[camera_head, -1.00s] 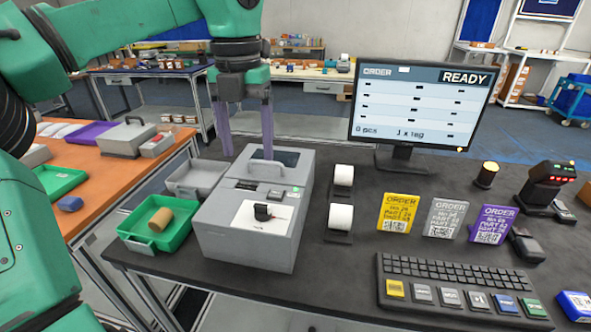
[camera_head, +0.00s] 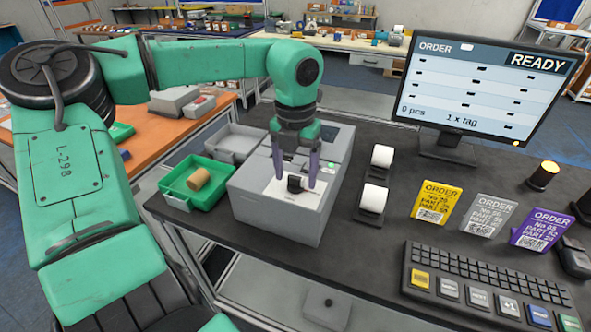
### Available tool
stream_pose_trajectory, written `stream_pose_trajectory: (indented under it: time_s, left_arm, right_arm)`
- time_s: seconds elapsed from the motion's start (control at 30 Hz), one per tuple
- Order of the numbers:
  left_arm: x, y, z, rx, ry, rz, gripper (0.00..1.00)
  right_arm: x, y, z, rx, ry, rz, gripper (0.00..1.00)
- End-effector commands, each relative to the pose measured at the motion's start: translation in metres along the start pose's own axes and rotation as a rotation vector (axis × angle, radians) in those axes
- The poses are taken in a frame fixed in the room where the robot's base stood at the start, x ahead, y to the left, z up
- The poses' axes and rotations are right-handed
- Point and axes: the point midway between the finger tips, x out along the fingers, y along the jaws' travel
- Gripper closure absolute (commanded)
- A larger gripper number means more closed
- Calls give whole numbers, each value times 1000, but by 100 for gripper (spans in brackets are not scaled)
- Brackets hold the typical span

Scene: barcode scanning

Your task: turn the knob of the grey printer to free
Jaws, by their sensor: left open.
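The grey printer (camera_head: 262,212) stands on the dark table in the head view. Its black knob (camera_head: 295,184) sits on a white label plate (camera_head: 305,198) on the top front of the printer. My left gripper (camera_head: 295,180) points down over the plate, open, with one purple finger to each side of the knob. I cannot tell whether the fingers touch the knob. My left gripper and wrist hide the printer's handle and part of its top. My right gripper is not in view.
A green tray (camera_head: 178,202) with a brown roll (camera_head: 199,179) and a grey tray (camera_head: 222,137) are left of the printer. White rolls (camera_head: 374,198), a monitor (camera_head: 485,95), order cards (camera_head: 436,204) and a keyboard (camera_head: 490,285) are to the right.

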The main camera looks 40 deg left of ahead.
Motion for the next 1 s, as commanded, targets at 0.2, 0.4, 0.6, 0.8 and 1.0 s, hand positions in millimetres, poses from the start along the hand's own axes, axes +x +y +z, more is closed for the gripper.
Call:
stream_pose_trajectory:
  time_s: [0.2, 0.4, 0.6, 0.8, 1.0]
  left_arm:
    - [0, 0, 0, -1, 0, 0, 44]
    - [0, 0, 0, -1, 0, 0, 100]
    - [0, 0, 0, 11, 0, 0, 100]
    - [-1, 0, 0, 71, 0, 0, 100]
    - [-1, 0, 1, 197, -1, 0, 100]
  right_arm:
    - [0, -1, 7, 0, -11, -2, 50]
    - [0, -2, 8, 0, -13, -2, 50]
    - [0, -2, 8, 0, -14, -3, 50]
    - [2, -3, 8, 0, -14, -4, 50]
    - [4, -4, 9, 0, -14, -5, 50]
